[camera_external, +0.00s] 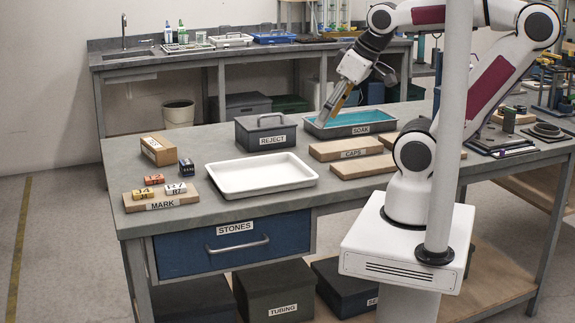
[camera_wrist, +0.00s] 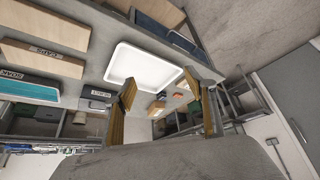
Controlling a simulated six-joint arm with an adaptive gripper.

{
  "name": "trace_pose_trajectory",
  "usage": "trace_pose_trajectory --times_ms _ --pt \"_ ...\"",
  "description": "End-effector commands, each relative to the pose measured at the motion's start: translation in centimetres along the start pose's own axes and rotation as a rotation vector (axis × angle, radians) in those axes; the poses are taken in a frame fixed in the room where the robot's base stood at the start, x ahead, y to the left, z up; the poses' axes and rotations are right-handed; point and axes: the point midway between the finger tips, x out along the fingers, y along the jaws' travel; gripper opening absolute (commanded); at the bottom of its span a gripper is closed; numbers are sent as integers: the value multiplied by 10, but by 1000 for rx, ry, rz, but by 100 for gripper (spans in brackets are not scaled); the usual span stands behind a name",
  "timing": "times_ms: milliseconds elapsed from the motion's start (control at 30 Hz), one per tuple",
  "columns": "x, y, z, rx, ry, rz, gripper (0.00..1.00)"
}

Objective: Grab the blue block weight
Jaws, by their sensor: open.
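A small dark blue block (camera_external: 186,167) with pale markings stands on the grey bench, just behind the wooden MARK board (camera_external: 160,203) and in front of a wooden box. My gripper (camera_external: 325,118) is far to the right of it, tilted downward above the blue-lined SOAK tray. In the wrist view my gripper (camera_wrist: 160,84) shows two fingers spread apart with nothing between them.
An empty white tray (camera_external: 261,188) lies right of the blue block. A grey REJECT box (camera_external: 265,133), SOAK tray (camera_external: 380,129) and CAPS board (camera_external: 346,149) stand farther right.

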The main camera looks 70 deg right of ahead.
Motion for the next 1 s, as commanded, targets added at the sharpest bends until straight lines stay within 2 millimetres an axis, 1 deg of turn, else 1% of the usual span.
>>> trace_pose_trajectory --times_ms 167,267,367,467,567,800,1000 --pt "0 1 -2 -7 2 3 55" --pt "1 5 -8 -29 12 16 55" --pt "4 13 -21 -77 28 42 55" --pt "7 24 -40 -152 53 80 55" --pt "12 39 -64 -253 80 131 55" --pt "24 75 -128 -542 135 263 55" --pt "36 100 -179 -801 164 366 55"
